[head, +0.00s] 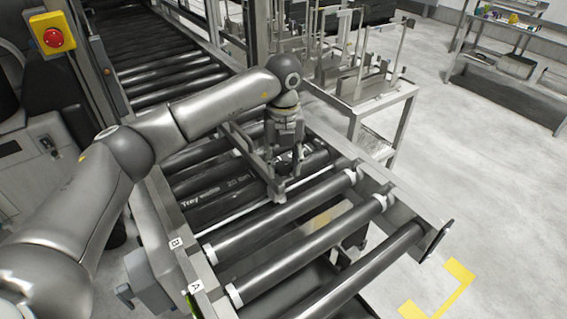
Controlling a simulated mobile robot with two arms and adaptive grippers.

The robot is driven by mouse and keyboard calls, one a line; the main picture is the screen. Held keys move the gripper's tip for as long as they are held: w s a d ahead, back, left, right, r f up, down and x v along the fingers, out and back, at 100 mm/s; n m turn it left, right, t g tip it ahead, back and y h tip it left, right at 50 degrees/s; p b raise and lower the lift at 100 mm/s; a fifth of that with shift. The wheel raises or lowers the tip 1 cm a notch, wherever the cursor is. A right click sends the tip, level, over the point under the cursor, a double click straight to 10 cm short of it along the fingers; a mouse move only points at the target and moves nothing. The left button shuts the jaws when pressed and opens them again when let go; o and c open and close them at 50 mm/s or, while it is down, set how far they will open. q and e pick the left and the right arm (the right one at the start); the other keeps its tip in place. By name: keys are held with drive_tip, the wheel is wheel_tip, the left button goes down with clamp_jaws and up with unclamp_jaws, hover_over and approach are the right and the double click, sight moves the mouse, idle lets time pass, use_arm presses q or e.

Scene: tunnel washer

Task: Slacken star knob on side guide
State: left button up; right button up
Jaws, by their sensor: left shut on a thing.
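My left gripper (286,176) reaches straight down over the roller conveyor and is shut on a dark knob (285,160), which looks like the star knob. The fingers hide much of the knob, so its lobes and turn are unclear. The side guide (243,146) is a grey metal rail lying along the conveyor, just left of the gripper and close to it. My right gripper is out of view.
The conveyor's dark rollers (310,249) run below the arm, with a dark strip lettered "Tray width 20 cm" (218,193) beside the guide. Labels A (196,287) and B (175,243) mark the near frame.

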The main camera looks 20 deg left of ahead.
sight(284, 165)
use_arm(q)
drive_tip(key=shift+w+r+n, duration=0.1)
drive_tip(key=shift+n, duration=0.3)
drive_tip(key=o, duration=1)
wheel_tip(284, 165, up, 12)
drive_tip(key=shift+f, duration=0.1)
